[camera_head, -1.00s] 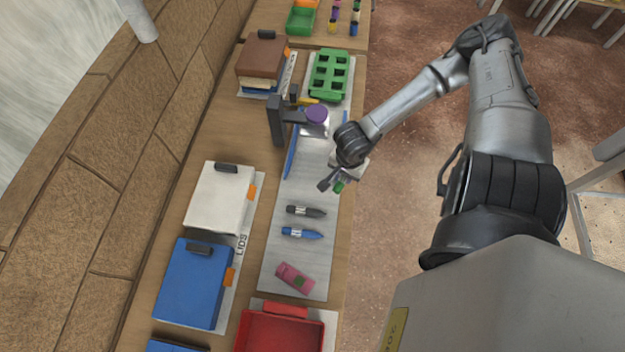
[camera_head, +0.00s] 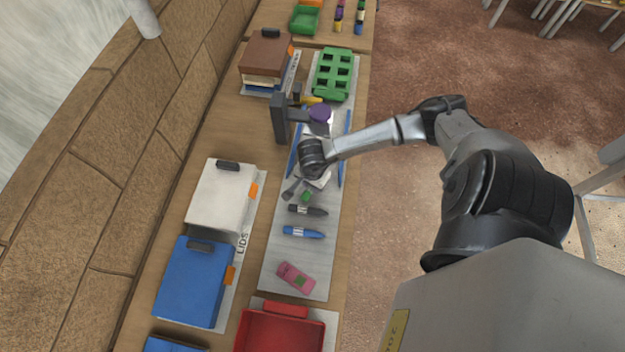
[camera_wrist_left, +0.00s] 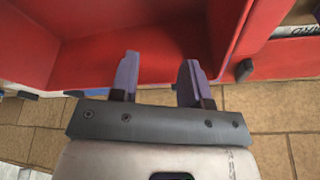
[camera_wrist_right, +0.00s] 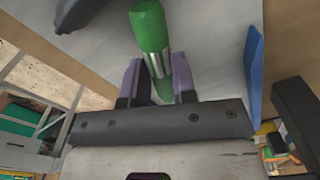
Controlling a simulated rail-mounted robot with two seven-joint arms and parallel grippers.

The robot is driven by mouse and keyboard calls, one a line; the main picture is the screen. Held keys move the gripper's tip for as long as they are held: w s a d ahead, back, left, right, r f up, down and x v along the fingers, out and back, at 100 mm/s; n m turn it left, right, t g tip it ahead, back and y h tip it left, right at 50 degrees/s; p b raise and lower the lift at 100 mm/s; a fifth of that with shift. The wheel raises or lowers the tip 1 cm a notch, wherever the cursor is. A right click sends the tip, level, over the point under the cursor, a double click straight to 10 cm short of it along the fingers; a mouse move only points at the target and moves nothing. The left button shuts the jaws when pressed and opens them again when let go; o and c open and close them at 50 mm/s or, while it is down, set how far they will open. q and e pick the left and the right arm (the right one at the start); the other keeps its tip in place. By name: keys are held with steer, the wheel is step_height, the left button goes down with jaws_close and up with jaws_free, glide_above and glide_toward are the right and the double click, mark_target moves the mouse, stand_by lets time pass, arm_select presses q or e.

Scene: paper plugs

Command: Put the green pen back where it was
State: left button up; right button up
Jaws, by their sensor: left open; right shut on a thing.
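My right gripper (camera_head: 298,192) is shut on the green pen (camera_head: 307,197), over the grey mat (camera_head: 275,255) just beyond the dark pen (camera_head: 308,210). In the right wrist view, the green pen (camera_wrist_right: 150,28) with its silver band sits between the fingers (camera_wrist_right: 160,82). I cannot tell whether the pen touches the mat. The blue pen (camera_head: 303,232) lies below the dark pen, roughly parallel to it. My left gripper (camera_wrist_left: 158,78) shows only in the left wrist view, open and empty, in front of a red surface (camera_wrist_left: 110,60).
A pink block (camera_head: 296,277) lies nearer on the mat, with a red tray (camera_head: 275,312) below. Blue strips (camera_head: 347,150), a dark stand (camera_head: 279,118) with a purple disc (camera_head: 319,113) and a green holed rack (camera_head: 332,75) are beyond. White (camera_head: 222,195) and blue (camera_head: 195,283) boxes stand left.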

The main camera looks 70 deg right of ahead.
steer(key=shift+f, duration=0.7)
steer(key=shift+f, duration=0.1)
steer(key=o, duration=0.9)
